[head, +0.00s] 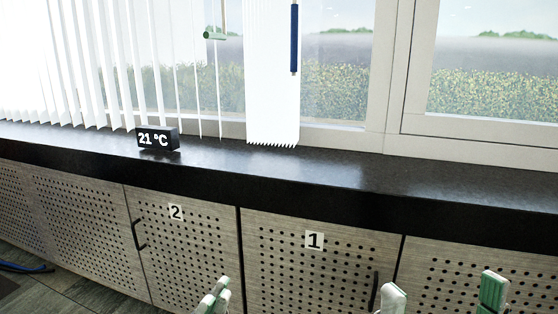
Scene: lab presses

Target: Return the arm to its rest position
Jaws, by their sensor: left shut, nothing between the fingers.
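My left gripper (216,298) shows at the bottom edge, left of centre. Its white and green fingertips are together with nothing between them, in front of the cabinet door marked 2. Two more white and green fingertips, of my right gripper (442,295), stand wide apart at the bottom right with nothing seen between them. Both grippers are cut off by the lower edge of the view, so the arms are hidden.
A dark sill (330,170) runs across above perforated cabinet doors marked 2 (175,212) and 1 (314,240). A black 21 °C display (158,140) stands on it.

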